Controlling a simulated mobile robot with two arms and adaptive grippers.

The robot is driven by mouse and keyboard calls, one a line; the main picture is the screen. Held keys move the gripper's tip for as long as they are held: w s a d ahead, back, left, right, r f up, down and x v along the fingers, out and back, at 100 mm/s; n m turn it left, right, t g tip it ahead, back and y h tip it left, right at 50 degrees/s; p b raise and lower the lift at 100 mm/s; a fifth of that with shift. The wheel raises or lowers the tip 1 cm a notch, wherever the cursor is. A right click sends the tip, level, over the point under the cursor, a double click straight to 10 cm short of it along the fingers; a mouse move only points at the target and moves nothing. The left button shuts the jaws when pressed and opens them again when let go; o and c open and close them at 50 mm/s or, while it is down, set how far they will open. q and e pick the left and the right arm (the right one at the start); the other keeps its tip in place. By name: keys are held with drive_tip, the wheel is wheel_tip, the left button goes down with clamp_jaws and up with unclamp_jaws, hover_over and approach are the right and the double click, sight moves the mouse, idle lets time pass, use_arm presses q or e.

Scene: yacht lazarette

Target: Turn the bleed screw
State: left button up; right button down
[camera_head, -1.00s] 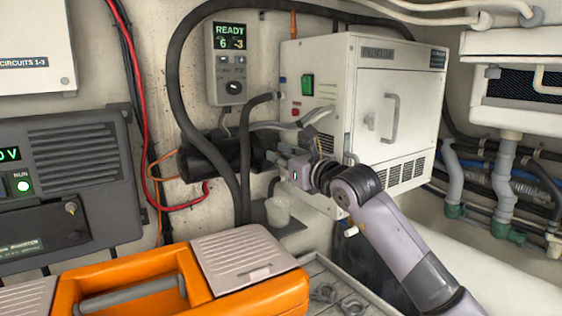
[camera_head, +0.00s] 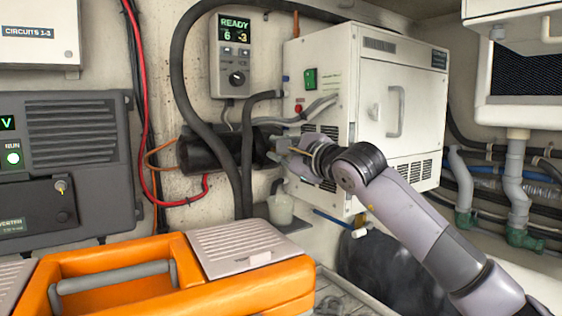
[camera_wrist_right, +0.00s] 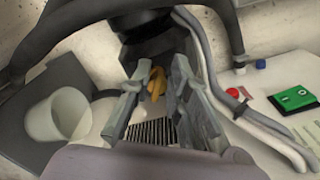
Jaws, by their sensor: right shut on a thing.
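The bleed screw (camera_wrist_right: 157,83) is a small brass-yellow piece, seen in the wrist view between the fingertips of my right gripper. In the head view my right gripper (camera_head: 283,158) is at the right end of the black cylinder (camera_head: 205,153), beside the white unit's lower left side. It hides the screw there. The right gripper (camera_wrist_right: 155,88) is shut on the screw, with its grey fingers on either side. The white cup (camera_head: 280,208) stands below the gripper and also shows at the left of the wrist view (camera_wrist_right: 58,116). My left gripper is not in view.
Thick black hoses (camera_head: 240,170) and grey hoses run close around the gripper. The white unit (camera_head: 375,85) stands right behind it, with a green switch (camera_head: 310,78). An orange toolbox (camera_head: 250,292) fills the lower front. A control panel (camera_head: 233,55) hangs above.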

drive_tip(key=n, duration=0.8)
drive_tip(key=f+n, duration=0.1)
drive_tip(key=n, duration=0.7)
drive_tip(key=f+n, duration=0.1)
drive_tip(key=n, duration=0.7)
drive_tip(key=shift+w+d, duration=0.3)
drive_tip(key=shift+d, duration=0.1)
drive_tip(key=shift+n, duration=0.4)
drive_tip(key=c, duration=1.6)
unclamp_jaws()
drive_tip(key=shift+d, duration=0.1)
